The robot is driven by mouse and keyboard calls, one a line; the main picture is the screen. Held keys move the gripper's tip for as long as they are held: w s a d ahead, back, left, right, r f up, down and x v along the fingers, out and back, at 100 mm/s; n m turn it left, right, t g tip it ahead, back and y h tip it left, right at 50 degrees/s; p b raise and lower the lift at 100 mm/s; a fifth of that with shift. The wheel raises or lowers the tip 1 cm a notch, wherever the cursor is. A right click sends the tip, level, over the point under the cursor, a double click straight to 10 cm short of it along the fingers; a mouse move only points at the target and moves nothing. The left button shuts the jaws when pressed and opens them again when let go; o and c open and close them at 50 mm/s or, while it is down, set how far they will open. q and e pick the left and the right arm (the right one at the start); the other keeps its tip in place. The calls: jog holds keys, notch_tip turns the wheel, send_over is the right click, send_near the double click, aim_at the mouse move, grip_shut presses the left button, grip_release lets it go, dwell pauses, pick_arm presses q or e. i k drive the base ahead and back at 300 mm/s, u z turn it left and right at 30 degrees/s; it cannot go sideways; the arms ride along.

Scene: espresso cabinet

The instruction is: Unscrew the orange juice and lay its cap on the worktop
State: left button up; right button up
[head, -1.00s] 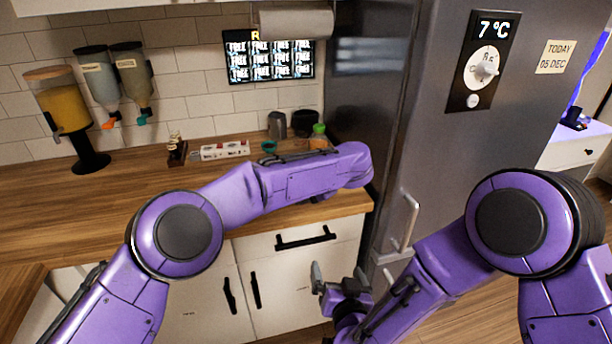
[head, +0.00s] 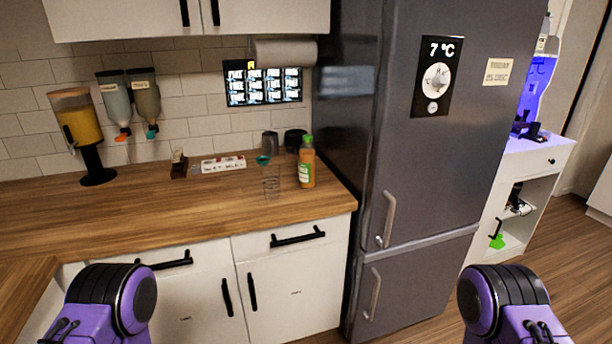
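The orange juice bottle (head: 307,168) stands upright on the wooden worktop (head: 200,218), near the end beside the fridge. No gripper touches the bottle. Only upper parts of my two arms show at the bottom left and bottom right of the head view. Both grippers are out of view.
A clear glass (head: 271,182) stands just left of the bottle. A grey cup (head: 270,143) and a black container (head: 294,140) are behind it. A power strip (head: 223,164) lies farther left. The grey fridge (head: 410,150) rises on the right. The worktop's front left is clear.

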aim_at(307, 151)
jog(key=u, duration=1.15)
jog(key=i, duration=1.35)
jog(key=z, duration=1.7)
